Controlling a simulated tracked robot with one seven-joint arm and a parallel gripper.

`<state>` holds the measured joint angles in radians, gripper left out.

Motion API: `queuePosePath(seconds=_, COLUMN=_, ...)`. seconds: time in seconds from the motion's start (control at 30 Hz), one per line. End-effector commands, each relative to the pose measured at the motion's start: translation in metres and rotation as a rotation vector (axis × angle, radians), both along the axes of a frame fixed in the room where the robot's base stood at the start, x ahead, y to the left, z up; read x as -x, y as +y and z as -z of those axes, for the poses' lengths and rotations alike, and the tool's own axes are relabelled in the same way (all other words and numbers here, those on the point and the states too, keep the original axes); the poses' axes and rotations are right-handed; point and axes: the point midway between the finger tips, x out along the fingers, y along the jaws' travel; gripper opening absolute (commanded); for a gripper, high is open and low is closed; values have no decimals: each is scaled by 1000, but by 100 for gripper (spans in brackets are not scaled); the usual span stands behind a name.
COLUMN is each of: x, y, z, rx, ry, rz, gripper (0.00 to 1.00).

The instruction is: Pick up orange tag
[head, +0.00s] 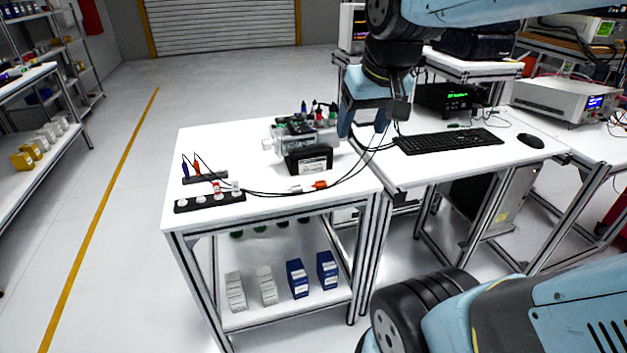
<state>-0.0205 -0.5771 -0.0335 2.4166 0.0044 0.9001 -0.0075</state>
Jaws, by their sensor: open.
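A small orange tag (319,185) sits on a black cable near the front right of the white workbench (262,209). A small white piece (296,189) is on the same cable just left of it. My gripper (363,129) hangs from the arm above the right end of this bench, pointing down. Its jaws are open, and I see nothing between them. It is above and to the right of the orange tag in the picture, apart from it.
A servo unit on a black block (308,160) stands left of my gripper. A black socket strip (209,201) with plugs lies at the front left. Cables run across the bench and up toward my gripper. A keyboard (447,141) lies on the right-hand table.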

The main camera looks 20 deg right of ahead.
Motion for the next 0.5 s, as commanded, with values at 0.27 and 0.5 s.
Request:
queuePosePath(seconds=0.27, x=-71, y=-2, z=20, rx=-14, ry=122, rz=10, gripper=66)
queuePosePath(seconds=0.5, x=-131, y=-4, z=51, rx=-16, ry=222, rz=23, gripper=66)
